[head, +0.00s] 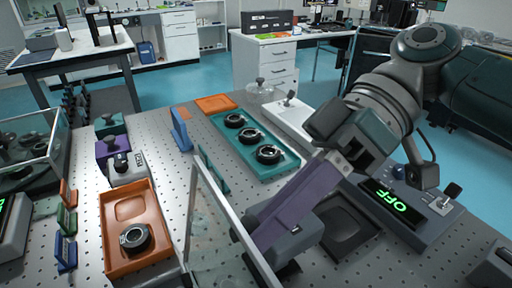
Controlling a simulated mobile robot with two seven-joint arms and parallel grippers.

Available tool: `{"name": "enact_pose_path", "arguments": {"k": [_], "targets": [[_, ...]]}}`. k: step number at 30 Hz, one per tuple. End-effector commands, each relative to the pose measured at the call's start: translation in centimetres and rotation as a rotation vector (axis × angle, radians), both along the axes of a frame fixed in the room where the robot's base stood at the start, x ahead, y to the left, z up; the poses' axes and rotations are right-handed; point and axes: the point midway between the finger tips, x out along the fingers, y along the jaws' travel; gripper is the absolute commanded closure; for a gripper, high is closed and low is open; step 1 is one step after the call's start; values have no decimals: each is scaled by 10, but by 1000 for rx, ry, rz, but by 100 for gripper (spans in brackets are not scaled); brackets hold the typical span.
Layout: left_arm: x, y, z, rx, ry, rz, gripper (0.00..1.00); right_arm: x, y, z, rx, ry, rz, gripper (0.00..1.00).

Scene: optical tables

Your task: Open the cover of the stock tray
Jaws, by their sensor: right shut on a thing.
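A clear panel in a grey frame, which looks like the cover (215,225), stands steeply tilted at the bottom centre of the head view. My right gripper (256,238) reaches down from the upper right, with its long purple part ending at the panel's right frame edge. It is shut there, and the exact grip is partly hidden. Dark parts lie behind and below the gripper, so the tray under the cover cannot be made out clearly. My left gripper is not in view.
A teal tray (214,117) holds several black ring mounts. An orange tray (112,262) with one mount lies left of the panel. A glass case (50,147) stands at far left. A lit "OFF" display (393,201) is at the right. Bare perforated table (172,178) shows between trays.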

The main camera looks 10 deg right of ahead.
Motion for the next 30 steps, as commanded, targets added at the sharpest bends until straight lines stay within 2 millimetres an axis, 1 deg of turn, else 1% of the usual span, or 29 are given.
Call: {"name": "enact_pose_path", "arguments": {"k": [1,2,3,11,12,24,27,30], "targets": [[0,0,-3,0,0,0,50,1,-1,-15,-32,0,-19,100],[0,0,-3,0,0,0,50,1,-1,-15,-32,0,-19,100],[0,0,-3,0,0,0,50,1,-1,-15,-32,0,-19,68],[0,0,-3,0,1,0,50,0,-1,-14,-31,-1,-16,38],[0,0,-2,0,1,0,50,0,-1,-14,-31,-1,-16,37],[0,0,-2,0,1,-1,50,0,-2,-13,-34,0,-11,37],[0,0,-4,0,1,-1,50,3,-8,-9,-34,-2,-14,37],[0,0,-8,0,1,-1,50,10,-20,1,-31,-8,-16,37]]}}
